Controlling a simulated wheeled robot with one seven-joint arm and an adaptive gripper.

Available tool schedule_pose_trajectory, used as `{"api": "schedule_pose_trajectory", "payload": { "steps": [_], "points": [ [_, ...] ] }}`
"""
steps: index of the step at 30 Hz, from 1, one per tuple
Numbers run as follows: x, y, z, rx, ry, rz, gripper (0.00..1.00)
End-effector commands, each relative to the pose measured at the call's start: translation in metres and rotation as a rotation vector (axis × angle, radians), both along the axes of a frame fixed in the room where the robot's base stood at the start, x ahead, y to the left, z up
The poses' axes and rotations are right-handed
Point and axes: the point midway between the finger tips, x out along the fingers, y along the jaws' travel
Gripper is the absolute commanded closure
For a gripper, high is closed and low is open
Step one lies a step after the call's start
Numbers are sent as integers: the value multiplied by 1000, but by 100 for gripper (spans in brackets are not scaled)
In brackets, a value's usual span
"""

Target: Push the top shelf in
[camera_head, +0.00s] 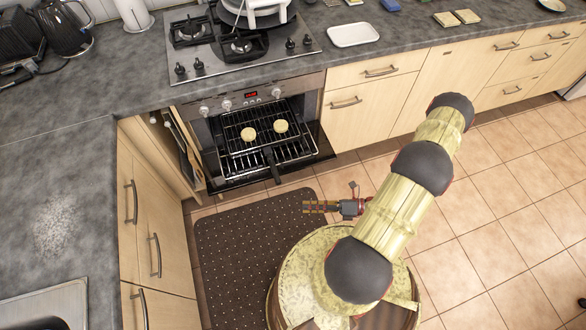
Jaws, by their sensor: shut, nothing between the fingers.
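The oven (259,97) stands open under the stove, its dark door (318,165) folded down. A wire top shelf (294,140) sticks out of the oven over the door, with two round pale food pieces (249,134) on it. A dark handle-like part (270,158) shows at the shelf's front edge. My gripper (308,207) is in front of and below the shelf in the picture, apart from it, pointing left over the floor mat. Its fingers look shut and empty. Whether a lower shelf lies beneath is hard to tell.
A dark dotted mat (240,235) covers the floor before the oven. Wooden cabinets (365,105) stand right of the oven, and more cabinets (143,215) on the left. A narrow pull-out (168,150) is open left of the oven.

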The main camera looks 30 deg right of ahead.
Motion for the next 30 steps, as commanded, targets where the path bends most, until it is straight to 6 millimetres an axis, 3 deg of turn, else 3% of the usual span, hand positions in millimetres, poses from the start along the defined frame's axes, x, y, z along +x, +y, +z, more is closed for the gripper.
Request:
{"api": "schedule_pose_trajectory", "payload": {
  "steps": [5,9,13,22,30],
  "points": [
    [29,-22,-31,204,169,-235,100],
    [53,-60,-33,322,252,-381,100],
    [61,-74,-30,432,314,-452,100],
    [71,-68,-30,507,367,-459,100],
    [105,-47,-36,505,367,-455,100]
  ]
}}
